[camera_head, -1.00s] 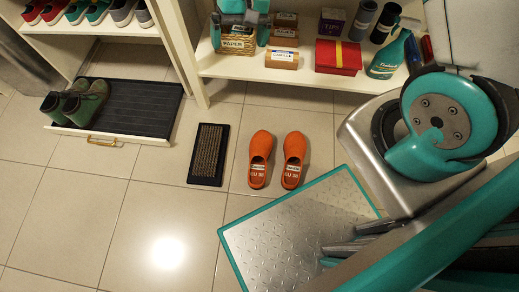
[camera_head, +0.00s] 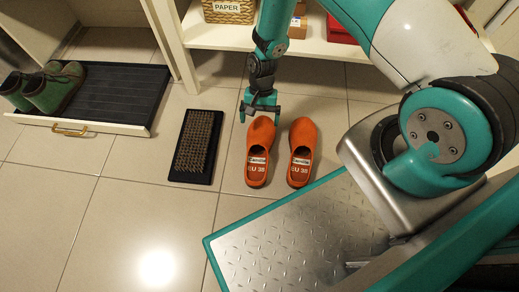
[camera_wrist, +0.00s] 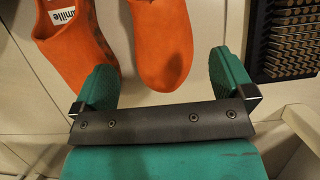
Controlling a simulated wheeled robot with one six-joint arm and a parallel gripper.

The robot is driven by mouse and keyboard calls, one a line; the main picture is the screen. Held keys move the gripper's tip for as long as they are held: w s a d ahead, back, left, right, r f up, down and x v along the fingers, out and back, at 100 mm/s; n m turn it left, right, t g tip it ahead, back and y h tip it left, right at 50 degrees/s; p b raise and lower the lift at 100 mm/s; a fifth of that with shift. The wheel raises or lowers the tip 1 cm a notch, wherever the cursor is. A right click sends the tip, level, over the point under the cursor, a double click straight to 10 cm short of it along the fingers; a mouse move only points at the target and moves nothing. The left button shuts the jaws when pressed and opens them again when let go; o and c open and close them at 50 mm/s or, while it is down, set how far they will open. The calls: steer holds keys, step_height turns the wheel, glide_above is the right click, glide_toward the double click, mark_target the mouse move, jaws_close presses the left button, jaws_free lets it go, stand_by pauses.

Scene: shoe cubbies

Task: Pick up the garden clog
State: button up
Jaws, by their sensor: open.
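Two orange garden clogs stand side by side on the tiled floor, toes toward the shelf: the left clog (camera_head: 257,165) and the right clog (camera_head: 301,150). Each has a white label inside. My gripper (camera_head: 260,117) is open and empty at the left clog's toe, pointing down. In the wrist view the order is reversed: the left clog (camera_wrist: 162,45) has its toe between the spread fingers of my gripper (camera_wrist: 165,76), and the right clog (camera_wrist: 80,50) is partly behind one finger. I cannot tell how high the fingers are above the toe.
A dark bristle mat (camera_head: 197,147) lies just left of the clogs. A pulled-out tray (camera_head: 115,95) at the left holds green shoes (camera_head: 52,88). My metal-plated base is close in front of the clogs.

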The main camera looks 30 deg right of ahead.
mark_target(259, 135)
steer(key=b+x, duration=0.2)
steer(key=x, duration=0.3)
steer(key=shift+f, duration=0.1)
steer(key=b+x, duration=0.4)
steer(key=x, duration=0.1)
steer(key=shift+s, duration=0.1)
steer(key=shift+f, duration=0.15)
steer(key=c, duration=0.6)
